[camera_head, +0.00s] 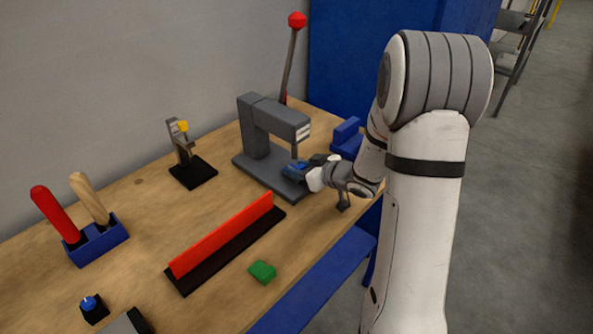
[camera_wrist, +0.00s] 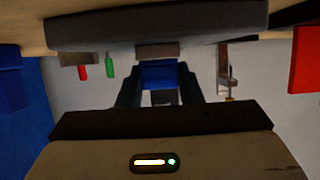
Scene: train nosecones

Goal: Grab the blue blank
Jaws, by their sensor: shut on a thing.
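The blue blank (camera_head: 294,170) is at the jaws of my gripper (camera_head: 308,171), above the base plate of the grey press (camera_head: 262,120) and below its head. In the wrist view the blue blank (camera_wrist: 158,75) sits between the two dark fingers of my gripper (camera_wrist: 160,82), which are shut on it. The fingers hide its sides. I cannot tell whether the blank touches the press base.
A red bar on a black base (camera_head: 222,238) and a green block (camera_head: 262,271) lie on the wooden bench. A blue holder (camera_head: 96,242) with two handles stands left. A small clamp stand (camera_head: 189,165) and a blue block (camera_head: 346,133) flank the press. A red-knobbed lever (camera_head: 291,60) rises behind.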

